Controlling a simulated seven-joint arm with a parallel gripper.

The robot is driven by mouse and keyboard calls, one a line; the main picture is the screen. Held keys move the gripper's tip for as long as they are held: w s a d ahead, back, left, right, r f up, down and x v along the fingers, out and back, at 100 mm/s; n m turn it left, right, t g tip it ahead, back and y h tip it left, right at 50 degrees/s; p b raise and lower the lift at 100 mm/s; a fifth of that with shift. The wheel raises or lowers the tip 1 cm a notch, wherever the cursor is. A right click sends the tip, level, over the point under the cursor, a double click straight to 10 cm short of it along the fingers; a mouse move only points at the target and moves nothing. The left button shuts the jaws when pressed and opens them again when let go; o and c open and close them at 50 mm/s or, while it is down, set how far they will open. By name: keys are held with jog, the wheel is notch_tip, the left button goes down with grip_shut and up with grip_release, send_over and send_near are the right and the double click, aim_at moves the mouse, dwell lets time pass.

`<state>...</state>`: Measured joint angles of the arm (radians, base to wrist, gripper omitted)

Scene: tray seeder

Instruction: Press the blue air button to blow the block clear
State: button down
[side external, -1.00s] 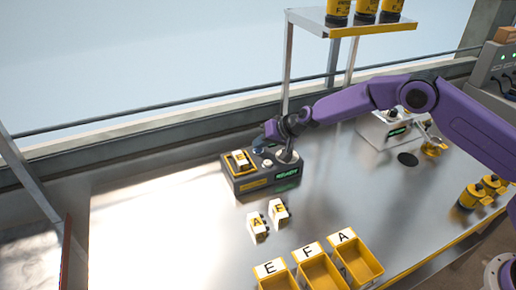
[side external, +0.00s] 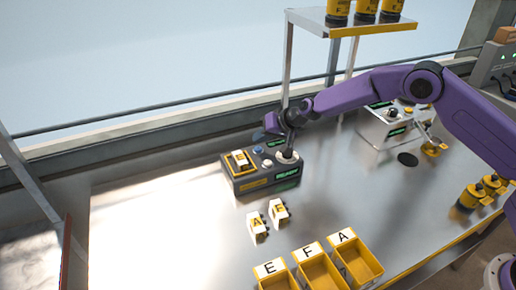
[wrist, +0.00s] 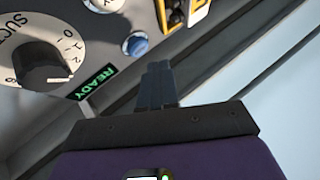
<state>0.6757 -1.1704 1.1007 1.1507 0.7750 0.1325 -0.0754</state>
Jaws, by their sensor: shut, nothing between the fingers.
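The blue air button (side external: 258,151) is a small round cap on top of the dark control box (side external: 254,186). In the wrist view the blue button (wrist: 136,44) shows uncovered, beyond and left of my fingertips. My gripper (side external: 263,136) is above and behind the button, apart from it. The gripper (wrist: 158,66) is shut and empty, its dark blue fingers together. A white block (side external: 240,156) with a letter sits in the yellow frame at the box's left end. In the wrist view only part of the yellow frame (wrist: 198,12) shows.
Two lettered blocks (side external: 257,226) (side external: 279,210) lie in front. Yellow bins (side external: 360,262) stand nearer. A shelf (side external: 340,26) is above.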

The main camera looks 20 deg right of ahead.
aim_at(261, 149)
jog(key=shift+r, duration=2.25)
jog(key=s+r+n+g, duration=0.3)
jog(key=s+r+n, duration=0.1)
jog(key=s, duration=1)
jog(key=s+r+n+g, duration=0.3)
jog(key=s+r+n, duration=0.15)
jog(key=s, duration=0.95)
jog(key=s+d+n+g+h, duration=0.1)
jog(key=s+d+n+h, duration=0.4)
jog(key=s+d, duration=1.3)
jog(key=s+n, duration=0.1)
jog(key=s, duration=0.2)
jog(key=shift+s+d, duration=0.15)
jog(key=shift+s, duration=0.05)
